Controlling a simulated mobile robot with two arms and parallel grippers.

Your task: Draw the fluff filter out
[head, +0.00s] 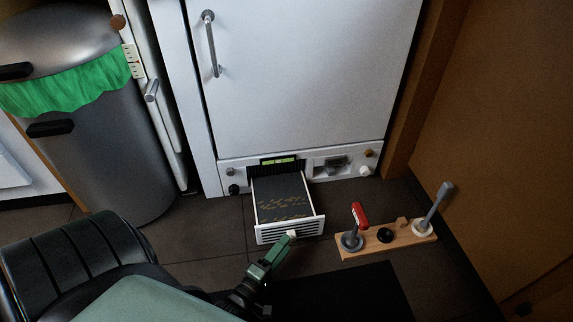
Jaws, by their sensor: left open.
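The fluff filter (280,193) is a grey drawer-like tray with a white slatted front (290,230). It sticks out of a slot low in the white appliance (300,80), over the floor, its back end still at the slot. Yellowish flecks lie on its top. My left gripper (291,235) is at the middle of the slatted front, its tips against or just before it; I cannot tell whether they touch. The left gripper is open. My right gripper is not in view.
A wooden board (388,240) with a red-handled lever and a grey lever stands on the floor to the right. A metal bin (95,130) with a green liner is at the left. A brown cabinet (500,150) bounds the right.

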